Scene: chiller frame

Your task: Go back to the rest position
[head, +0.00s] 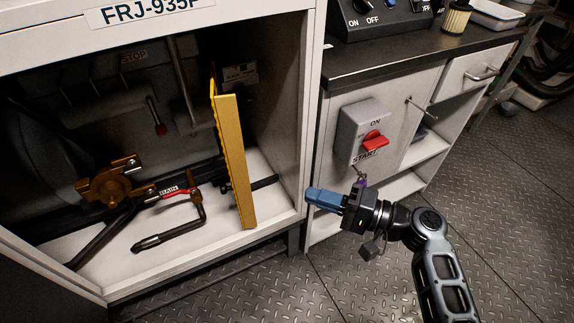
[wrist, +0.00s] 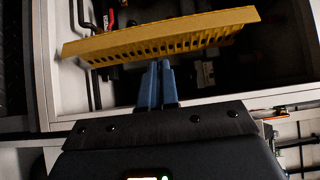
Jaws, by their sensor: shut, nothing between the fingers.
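My gripper (head: 322,199) is shut and empty, with its blue fingers together. In the head view it is in front of the right edge of the chiller frame's opening, below the switch box, pointing left. In the wrist view the blue fingertips (wrist: 160,66) point toward the chiller frame's interior. There the yellow slotted panel (wrist: 160,37) lies across the view beyond the fingertips; whether they touch it cannot be told. In the head view the yellow panel (head: 236,160) stands upright inside the open chiller frame (head: 312,100), apart from my gripper.
A grey switch box (head: 362,130) with a red knob (head: 375,140) is on the cabinet to the right. Brass valve parts (head: 110,182) and a red-handled valve (head: 172,192) lie inside the frame at left. The metal floor (head: 480,210) at right is clear.

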